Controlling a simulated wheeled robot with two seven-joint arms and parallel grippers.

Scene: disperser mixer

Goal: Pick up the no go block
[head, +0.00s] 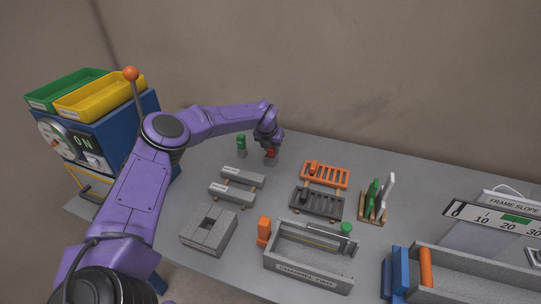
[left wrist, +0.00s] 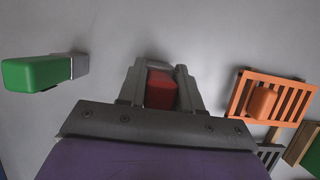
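The red block (head: 270,153) with a grey lower part is at the far side of the table, taken here as the no go block. My left gripper (head: 269,145) is above it, pointing down. In the left wrist view the red block (left wrist: 160,90) fills the space between the two grey fingers, with no gap seen, so the left gripper (left wrist: 161,80) looks shut on it. Whether its base touches the table is hard to tell. A similar green block (head: 241,145) stands to its left and shows in the left wrist view (left wrist: 36,74). My right gripper is not in view.
Grey bars (head: 238,183) on supports lie nearer. An orange rack (head: 325,174) and dark rack (head: 316,203) are to the right. A grey trough (head: 310,268) is at the front, and a blue machine (head: 138,110) at left. The table behind the red block is clear.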

